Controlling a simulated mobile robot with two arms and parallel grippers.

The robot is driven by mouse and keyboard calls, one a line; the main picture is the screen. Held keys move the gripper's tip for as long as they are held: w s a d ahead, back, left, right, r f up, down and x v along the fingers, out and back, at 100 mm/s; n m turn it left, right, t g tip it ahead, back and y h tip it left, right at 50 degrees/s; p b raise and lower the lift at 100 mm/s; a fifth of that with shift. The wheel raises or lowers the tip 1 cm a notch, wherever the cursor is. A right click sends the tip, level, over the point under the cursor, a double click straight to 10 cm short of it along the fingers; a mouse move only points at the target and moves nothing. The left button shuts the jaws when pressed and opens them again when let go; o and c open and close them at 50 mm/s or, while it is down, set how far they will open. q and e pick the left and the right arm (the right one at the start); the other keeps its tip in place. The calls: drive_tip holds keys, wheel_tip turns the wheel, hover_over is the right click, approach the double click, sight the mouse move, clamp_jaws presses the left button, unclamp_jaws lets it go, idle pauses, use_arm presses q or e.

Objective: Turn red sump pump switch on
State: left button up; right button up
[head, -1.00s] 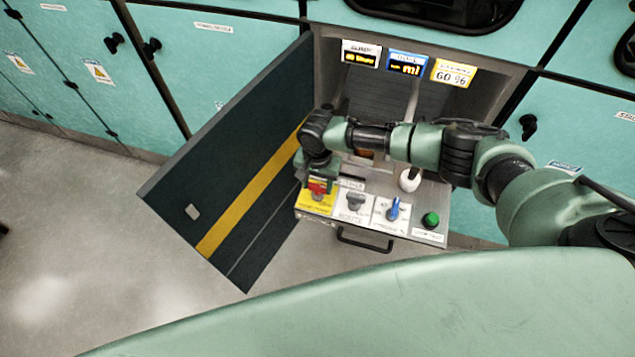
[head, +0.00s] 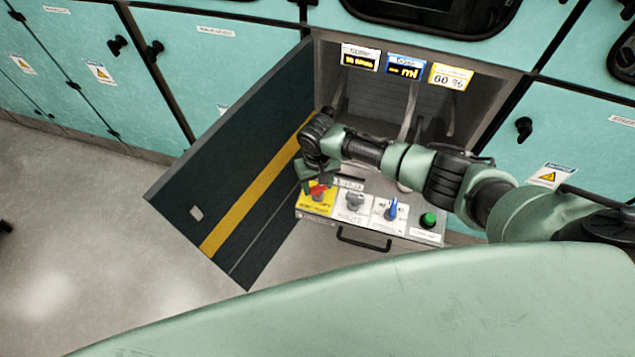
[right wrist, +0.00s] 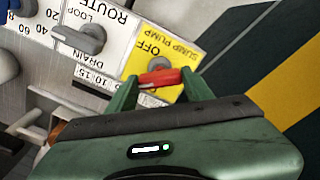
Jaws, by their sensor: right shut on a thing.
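The red sump pump switch (head: 318,189) sits on a yellow plate (head: 316,204) at the left end of the control panel in the head view. In the right wrist view the red switch handle (right wrist: 160,77) lies across the yellow plate (right wrist: 153,47), which reads "SUMP PUMP" and "OFF". My right gripper (right wrist: 155,83) is shut on the red switch, with a green finger at each side of the handle. In the head view my right gripper (head: 318,184) is over the switch and partly hides it. My left gripper is not in view.
Beside the switch are a grey route knob (head: 354,200), a blue knob (head: 392,209) and a green button (head: 429,219). The open dark cabinet door (head: 225,165) stands close on the left. Three small displays hang above, including a yellow one (head: 451,76).

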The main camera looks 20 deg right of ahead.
sight(318, 186)
drive_tip(key=n, duration=0.5)
drive_tip(key=shift+n, duration=0.3)
drive_tip(key=n, duration=0.4)
drive_tip(key=shift+n, duration=0.4)
drive_tip(key=o, duration=1.4)
wheel_tip(318, 186, up, 8)
